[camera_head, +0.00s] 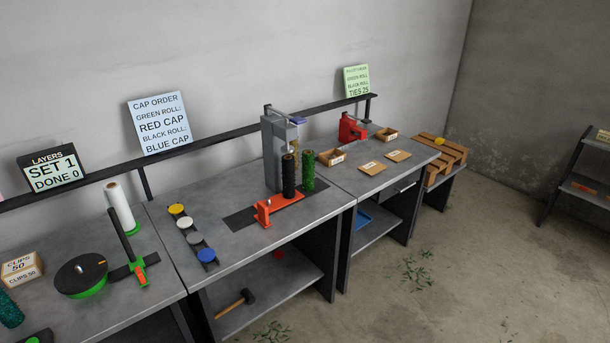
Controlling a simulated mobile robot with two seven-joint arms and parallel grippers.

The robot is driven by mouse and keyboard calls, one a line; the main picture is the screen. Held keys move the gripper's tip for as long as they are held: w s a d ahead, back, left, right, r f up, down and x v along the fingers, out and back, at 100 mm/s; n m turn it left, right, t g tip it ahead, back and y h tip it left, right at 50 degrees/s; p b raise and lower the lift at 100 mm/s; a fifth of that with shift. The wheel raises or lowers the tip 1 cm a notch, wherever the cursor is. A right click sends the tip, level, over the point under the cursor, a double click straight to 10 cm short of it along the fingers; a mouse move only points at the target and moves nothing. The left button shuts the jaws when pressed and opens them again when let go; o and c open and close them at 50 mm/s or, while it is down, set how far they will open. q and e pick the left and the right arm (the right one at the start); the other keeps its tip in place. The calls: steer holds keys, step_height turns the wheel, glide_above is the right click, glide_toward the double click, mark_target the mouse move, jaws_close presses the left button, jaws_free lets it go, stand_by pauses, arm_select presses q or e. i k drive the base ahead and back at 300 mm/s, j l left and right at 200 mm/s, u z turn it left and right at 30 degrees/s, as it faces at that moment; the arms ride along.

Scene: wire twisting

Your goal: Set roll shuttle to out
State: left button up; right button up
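A black roll (289,176) and a green roll (308,170) stand upright side by side on an orange shuttle (284,203). The shuttle lies on a dark plate (241,218) on the middle bench, in front of a grey press column (271,150). An orange block with a handle (264,212) is at its near left end. Whether the shuttle is in or out I cannot tell for sure; the rolls stand just right of the column. Neither of my grippers shows.
A row of colored caps (195,238) lies left of the shuttle on the middle bench (240,252). A hammer (237,301) is on the shelf below. The left bench holds a black turntable (80,275) and a white roll (119,204). The floor (450,270) at right is mostly open.

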mark_target(265, 207)
steer(key=i+l+u, duration=0.35)
steer(key=i+l, duration=0.4)
steer(key=i, duration=0.2)
steer(key=i+l+u, duration=0.35)
steer(key=i+l, duration=0.5)
steer(key=l, duration=0.2)
